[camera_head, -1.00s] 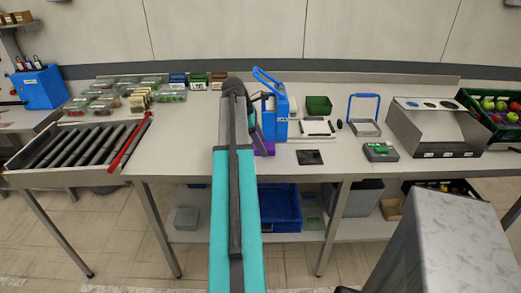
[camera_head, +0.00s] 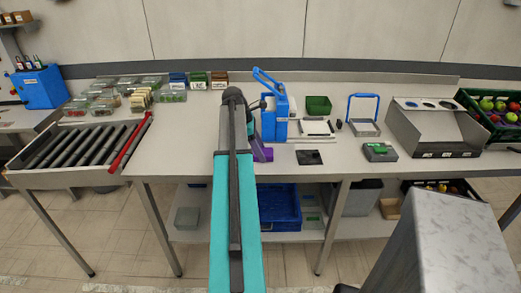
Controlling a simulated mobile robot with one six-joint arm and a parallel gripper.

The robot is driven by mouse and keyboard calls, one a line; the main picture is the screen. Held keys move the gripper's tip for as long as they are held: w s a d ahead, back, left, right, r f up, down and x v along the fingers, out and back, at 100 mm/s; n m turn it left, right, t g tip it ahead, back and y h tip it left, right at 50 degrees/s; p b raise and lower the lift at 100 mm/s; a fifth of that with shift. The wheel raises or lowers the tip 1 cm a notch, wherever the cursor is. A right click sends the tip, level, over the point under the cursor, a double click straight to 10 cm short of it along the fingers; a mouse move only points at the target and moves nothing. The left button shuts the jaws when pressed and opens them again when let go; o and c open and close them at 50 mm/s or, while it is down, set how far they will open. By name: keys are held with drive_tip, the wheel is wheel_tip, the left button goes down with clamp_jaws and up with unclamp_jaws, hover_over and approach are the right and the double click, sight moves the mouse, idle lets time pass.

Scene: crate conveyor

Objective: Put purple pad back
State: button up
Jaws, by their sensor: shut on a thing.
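The purple pad (camera_head: 264,153) shows just right of my arm, near the front of the steel table and in front of the blue upright device (camera_head: 274,117). It looks tilted. My gripper (camera_head: 257,143) is at the pad and shut on it; my arm hides much of the gripper and part of the pad. The blue device has a raised blue handle and a pale label on its front.
A black square plate (camera_head: 309,157) lies to the right, with a grey scale-like box (camera_head: 379,151) beyond it. A roller conveyor (camera_head: 80,147) with a red bar is at left. Bare table lies left of my arm.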

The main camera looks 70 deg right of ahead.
drive_tip(key=shift+f, duration=0.15)
drive_tip(key=o, duration=1.1)
drive_tip(key=b+v, duration=0.1)
drive_tip(key=v, duration=1.1)
drive_tip(key=shift+r, duration=0.2)
